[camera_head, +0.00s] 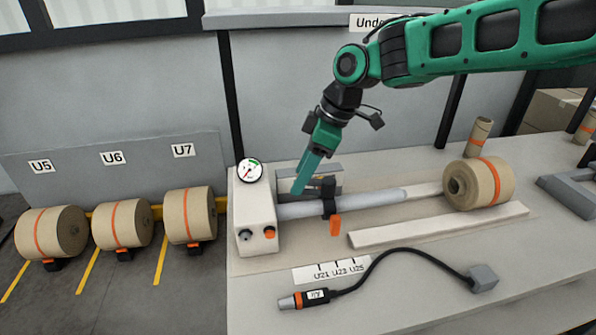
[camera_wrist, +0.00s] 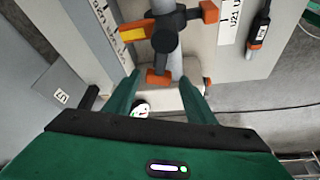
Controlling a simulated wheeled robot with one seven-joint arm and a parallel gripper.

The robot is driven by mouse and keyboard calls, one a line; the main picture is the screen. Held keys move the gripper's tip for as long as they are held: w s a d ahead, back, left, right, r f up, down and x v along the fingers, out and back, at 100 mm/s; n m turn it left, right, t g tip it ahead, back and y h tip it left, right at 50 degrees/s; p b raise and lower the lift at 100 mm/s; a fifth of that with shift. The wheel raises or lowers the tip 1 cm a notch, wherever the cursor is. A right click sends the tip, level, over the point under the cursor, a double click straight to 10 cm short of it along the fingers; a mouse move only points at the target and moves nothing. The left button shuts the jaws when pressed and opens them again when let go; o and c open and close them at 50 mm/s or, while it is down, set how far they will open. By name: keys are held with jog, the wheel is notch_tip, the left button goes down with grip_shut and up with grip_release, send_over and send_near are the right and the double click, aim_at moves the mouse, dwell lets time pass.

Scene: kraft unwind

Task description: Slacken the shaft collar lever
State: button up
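The shaft collar (camera_head: 328,196) is a black ring around the grey shaft (camera_head: 372,201), near the white end housing (camera_head: 254,212). Its orange lever (camera_head: 335,227) hangs down on the near side. In the wrist view the collar (camera_wrist: 164,36) is at top centre, with an orange lever end (camera_wrist: 209,12) to its right and a yellow-orange piece (camera_wrist: 132,34) to its left. My gripper (camera_head: 301,188) is above the shaft, left of the collar, pointing down. Its two fingers (camera_wrist: 160,88) are apart and empty, and an orange part (camera_wrist: 157,76) shows between them; I cannot tell whether they touch it.
A kraft roll (camera_head: 486,183) is at the shaft's right end. A pale bar (camera_head: 440,225) lies in front of the shaft. A cabled air tool (camera_head: 312,298) lies at the bench front. The housing carries a gauge (camera_head: 250,171). Several rolls (camera_head: 122,223) stand at left.

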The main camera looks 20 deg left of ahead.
aim_at(321, 181)
jog(key=shift+w+d+r, duration=0.1)
jog(key=shift+w+r, duration=0.05)
jog(key=shift+r, duration=0.25)
jog(key=v, duration=0.9)
jog(key=shift+d+r, duration=0.2)
jog(key=shift+r, duration=0.2)
jog(key=s+d+f+m+t+h, duration=0.1)
jog(key=d+f+m+h, duration=0.35)
jog(key=d, duration=1.15)
jog(key=s+d+f+m+t+y, duration=0.1)
jog(key=d+m, duration=0.7)
jog(key=d, duration=0.7)
jog(key=s+d+f+m, duration=0.2)
jog(key=s+d+m, duration=0.2)
jog(key=s+d, duration=0.3)
jog(key=s+d+f+m+g, duration=0.1)
jog(key=s+d+f+m, duration=0.2)
jog(key=s+d+m, duration=0.2)
jog(key=s+d+f+m, duration=0.3)
jog(key=s+d+m, duration=0.1)
jog(key=s+d, duration=0.5)
jog(key=shift+s+f+g+h, duration=0.25)
jog(key=shift+s+g+h, duration=0.1)
jog(key=shift+s, duration=0.8)
